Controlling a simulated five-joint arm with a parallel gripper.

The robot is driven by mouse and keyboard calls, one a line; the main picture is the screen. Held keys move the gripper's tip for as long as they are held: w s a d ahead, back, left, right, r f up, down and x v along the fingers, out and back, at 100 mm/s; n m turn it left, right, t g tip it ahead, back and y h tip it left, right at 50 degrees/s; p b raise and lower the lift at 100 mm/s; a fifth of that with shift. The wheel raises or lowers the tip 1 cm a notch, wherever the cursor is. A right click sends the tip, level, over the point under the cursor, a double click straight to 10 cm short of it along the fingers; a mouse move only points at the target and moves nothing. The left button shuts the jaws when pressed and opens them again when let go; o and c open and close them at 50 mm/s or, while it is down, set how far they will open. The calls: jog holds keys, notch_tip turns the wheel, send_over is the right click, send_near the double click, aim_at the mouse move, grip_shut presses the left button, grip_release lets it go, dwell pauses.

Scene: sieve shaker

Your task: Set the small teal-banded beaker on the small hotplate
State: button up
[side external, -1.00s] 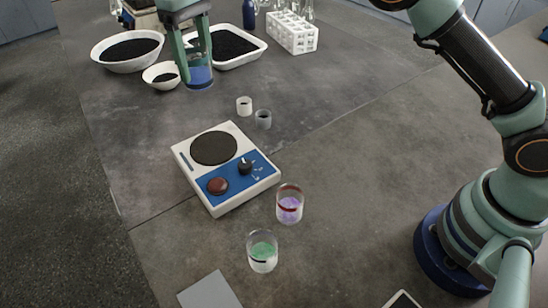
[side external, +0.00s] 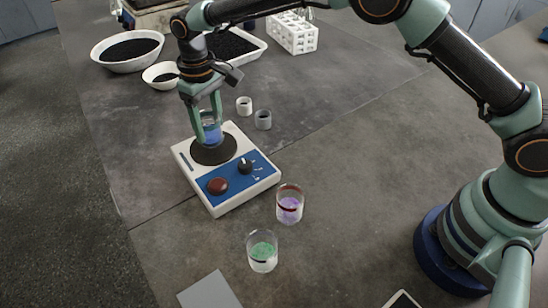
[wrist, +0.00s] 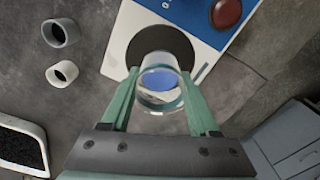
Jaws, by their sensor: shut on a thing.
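My gripper (side external: 209,128) is shut on a small clear beaker (side external: 212,134) with blue contents. In the wrist view the beaker (wrist: 161,84) sits upright between the two green fingers, with a teal band near its rim. The small hotplate (side external: 232,190) has a white body, a blue control panel and a round dark heating disc (side external: 213,155). The beaker is over the disc; I cannot tell whether its base touches it. In the wrist view the dark disc (wrist: 140,44) shows behind and around the beaker.
Nearer the camera stand a red-banded beaker with purple contents (side external: 290,206) and a beaker with green contents (side external: 262,254). Two small cups (side external: 244,106) (side external: 264,120) stand right of the hotplate's back. Dark-filled bowls (side external: 127,48) and a white rack (side external: 291,33) are farther back.

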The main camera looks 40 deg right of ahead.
jog(key=shift+f, duration=0.65)
jog(key=shift+f, duration=0.2)
jog(key=o, duration=1.4)
jog(key=shift+o, duration=0.2)
jog(key=shift+r, duration=0.1)
